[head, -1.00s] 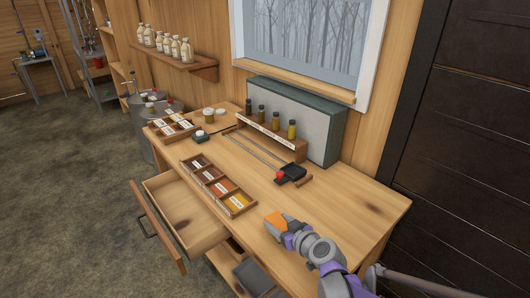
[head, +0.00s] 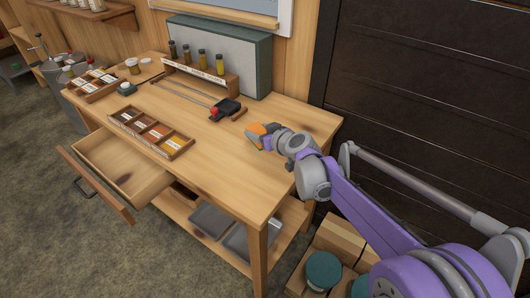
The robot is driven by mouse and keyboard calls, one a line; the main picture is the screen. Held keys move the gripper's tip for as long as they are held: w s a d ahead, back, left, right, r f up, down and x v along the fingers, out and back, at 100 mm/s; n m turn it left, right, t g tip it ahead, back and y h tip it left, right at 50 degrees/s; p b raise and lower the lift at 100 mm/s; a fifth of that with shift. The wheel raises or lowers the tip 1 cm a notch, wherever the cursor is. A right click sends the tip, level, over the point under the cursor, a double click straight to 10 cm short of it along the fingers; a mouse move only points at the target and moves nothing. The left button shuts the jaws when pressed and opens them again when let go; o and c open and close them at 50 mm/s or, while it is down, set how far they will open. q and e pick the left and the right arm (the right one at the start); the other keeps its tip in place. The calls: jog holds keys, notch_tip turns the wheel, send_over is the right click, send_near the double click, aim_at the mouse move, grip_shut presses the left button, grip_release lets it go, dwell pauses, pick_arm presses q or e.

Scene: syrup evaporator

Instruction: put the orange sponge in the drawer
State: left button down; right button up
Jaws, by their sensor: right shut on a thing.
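The orange sponge (head: 258,129) is at the right part of the wooden table top, at the tip of my right gripper (head: 260,137). My right gripper is shut on it; its arm comes in from the right. I cannot tell whether the sponge touches the table top. The drawer (head: 125,168) under the table's left front is pulled open, and its visible inside looks empty. My left gripper is not in view.
A divided wooden box (head: 150,133) with several coloured samples sits on the table just above the drawer. A black-and-red tool (head: 226,110) and a rack of small bottles (head: 200,75) stand behind. Metal trays (head: 212,220) lie on the lower shelf. The table's front right is clear.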

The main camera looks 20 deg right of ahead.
aim_at(259, 156)
jog(key=shift+f+b, duration=0.35)
jog(key=shift+f, duration=2.9)
jog(key=shift+f, duration=0.1)
jog(key=o, duration=1.4)
jog(key=shift+c, duration=0.2)
